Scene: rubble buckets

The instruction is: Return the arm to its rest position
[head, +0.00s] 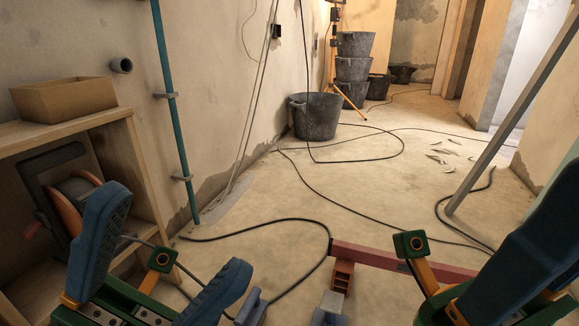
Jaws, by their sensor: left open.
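My left gripper (160,262) is at the lower left of the head view. Its two blue fingers stand wide apart with nothing between them. It is in front of the wooden shelf and hides part of it. My right arm comes in at the lower right, where a blue finger-like part (530,250) and a green and orange part show. Its fingertips run out of the picture, so I cannot tell its opening. A dark grey bucket (315,118) stands on the floor by the wall, well beyond both grippers. Stacked buckets (354,70) stand behind it.
A wooden shelf (65,128) bears a cardboard box (62,98); a cable reel (75,192) sits inside it. Black cables (345,200) lie across the floor. A slanted grey bar (510,122) stands at right. Rubble pieces (440,157) lie on the floor; mid-floor is mostly open.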

